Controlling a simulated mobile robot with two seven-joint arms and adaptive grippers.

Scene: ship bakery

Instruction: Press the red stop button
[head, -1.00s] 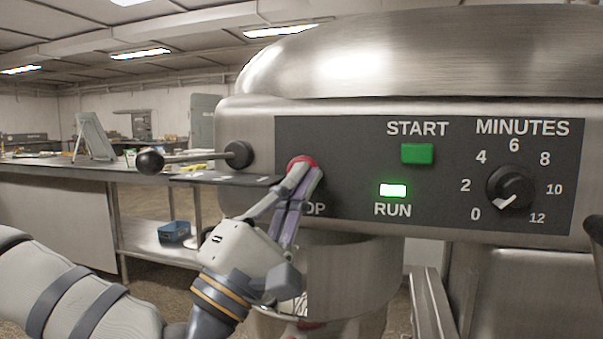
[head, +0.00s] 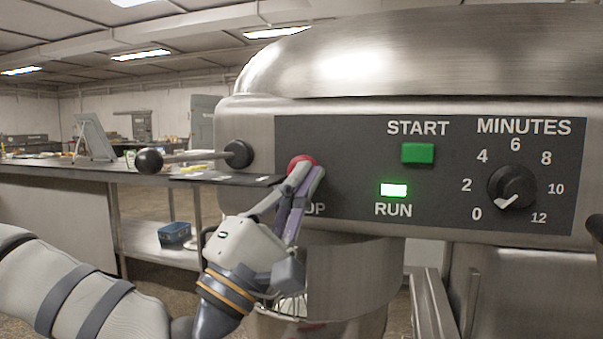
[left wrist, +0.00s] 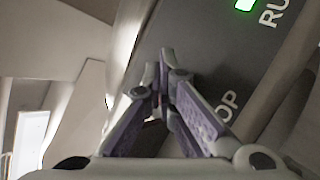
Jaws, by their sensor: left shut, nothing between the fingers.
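The red stop button (head: 300,160) sits at the left of the mixer's dark control panel (head: 350,150). It is partly hidden behind the fingertips of my left gripper (head: 307,172), so I cannot tell whether they touch it. The left gripper is shut and empty, its fingers pointing up at the button. In the left wrist view the closed fingers (left wrist: 166,75) point toward the panel, and the button is hidden. The green RUN lamp (head: 393,190) is lit; it also shows in the left wrist view (left wrist: 246,4). My right gripper is not in view.
The green START button (head: 417,153) and the MINUTES dial (head: 512,187) are to the right on the panel. A black-knobbed lever (head: 150,162) sticks out left of the panel. The steel mixing bowl (head: 350,275) is below. A counter with a blue bin (head: 174,233) stands behind.

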